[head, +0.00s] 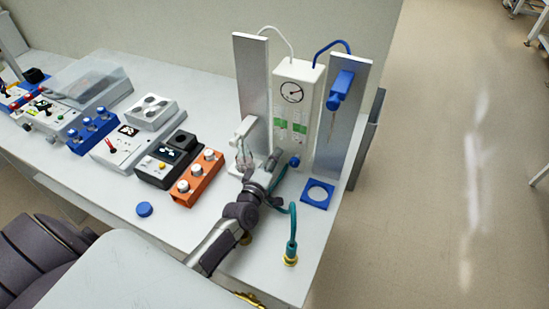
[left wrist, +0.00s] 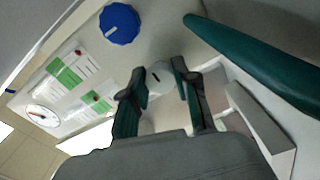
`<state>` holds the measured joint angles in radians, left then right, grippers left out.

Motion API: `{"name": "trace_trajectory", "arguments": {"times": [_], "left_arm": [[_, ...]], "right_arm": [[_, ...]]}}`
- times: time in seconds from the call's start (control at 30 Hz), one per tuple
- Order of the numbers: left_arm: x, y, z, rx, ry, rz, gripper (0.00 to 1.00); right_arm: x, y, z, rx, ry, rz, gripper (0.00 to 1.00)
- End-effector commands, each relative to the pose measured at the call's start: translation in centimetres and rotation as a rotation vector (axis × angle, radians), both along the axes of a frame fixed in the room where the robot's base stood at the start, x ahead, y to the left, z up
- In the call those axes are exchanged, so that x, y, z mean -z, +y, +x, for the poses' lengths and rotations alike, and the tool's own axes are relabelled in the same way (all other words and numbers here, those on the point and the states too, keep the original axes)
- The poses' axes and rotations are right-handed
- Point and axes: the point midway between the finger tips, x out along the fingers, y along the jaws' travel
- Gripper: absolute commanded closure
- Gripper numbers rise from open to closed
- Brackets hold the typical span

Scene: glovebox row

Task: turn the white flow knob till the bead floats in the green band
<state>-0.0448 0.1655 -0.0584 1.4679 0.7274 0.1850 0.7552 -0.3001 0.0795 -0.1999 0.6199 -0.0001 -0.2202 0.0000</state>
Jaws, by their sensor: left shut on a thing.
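The white flow knob (left wrist: 158,78) shows in the left wrist view between the fingertips of my left gripper (left wrist: 156,88), which is shut on it. In the head view my left gripper (head: 268,170) is at the lower front of the white panel (head: 310,88) and hides the knob. The panel has two flow tubes with green bands. The tube on the white knob's side has its green band (left wrist: 102,104) with a red bead (left wrist: 96,97) seeming to be at it; its exact height is hard to tell. The other tube's red bead (left wrist: 78,53) sits just off its green band (left wrist: 65,74).
A blue knob (head: 294,161) is beside the white one. A teal hose (head: 293,225) rises close to my left wrist. An orange box (head: 198,178) with white knobs stands to the left. A blue cap (head: 144,209) lies in front.

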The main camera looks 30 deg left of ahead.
Motion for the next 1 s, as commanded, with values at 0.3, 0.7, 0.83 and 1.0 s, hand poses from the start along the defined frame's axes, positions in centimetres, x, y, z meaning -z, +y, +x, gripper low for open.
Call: {"name": "trace_trajectory", "arguments": {"times": [0.3,0.7,0.83,1.0], "left_arm": [[0.3,-0.1,-0.1,0.002,0.006,0.002,1.00],[0.1,-0.1,0.0,0.000,0.002,0.001,0.45],[0.1,0.0,-0.2,0.000,0.002,0.002,0.45],[0.3,-0.2,-2.1,0.001,0.004,0.001,0.45]], "right_arm": [[0.0,0.0,0.0,0.000,0.000,0.000,0.49],[0.0,0.0,0.0,0.000,-0.001,0.000,0.49],[0.0,-0.3,0.1,-0.002,-0.001,-0.003,0.49],[0.0,-0.2,0.1,-0.001,0.000,-0.002,0.49]]}}
